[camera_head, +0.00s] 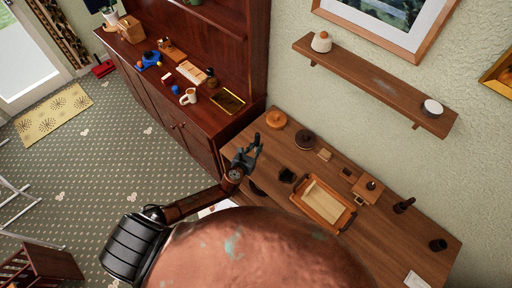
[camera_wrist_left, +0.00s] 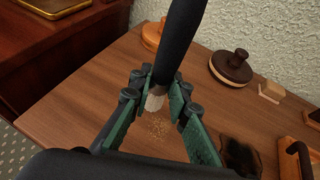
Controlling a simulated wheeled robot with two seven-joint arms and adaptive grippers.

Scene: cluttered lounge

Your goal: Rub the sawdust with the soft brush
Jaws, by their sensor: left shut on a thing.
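In the left wrist view, a soft brush with a thick black handle (camera_wrist_left: 180,40) and pale bristles (camera_wrist_left: 154,102) is between the green-padded fingers of my left gripper (camera_wrist_left: 160,90). The gripper is shut on it. The brush is tilted, bristles downward. The sawdust (camera_wrist_left: 153,130) is a thin scatter of pale specks on the wooden table, just below the bristles in the picture. I cannot tell whether the bristles touch it. In the head view, my left gripper (camera_head: 244,160) is over the table's left end; the sawdust cannot be made out there. My right gripper is not in view.
On the table (camera_head: 385,238) stand a round orange-brown piece (camera_head: 277,119), a dark round lidded piece (camera_head: 305,140), a small block (camera_head: 324,154), a dark object (camera_head: 287,175), a wooden tray (camera_head: 345,219) and a box (camera_head: 367,189). A cluttered cabinet (camera_head: 190,140) adjoins at left.

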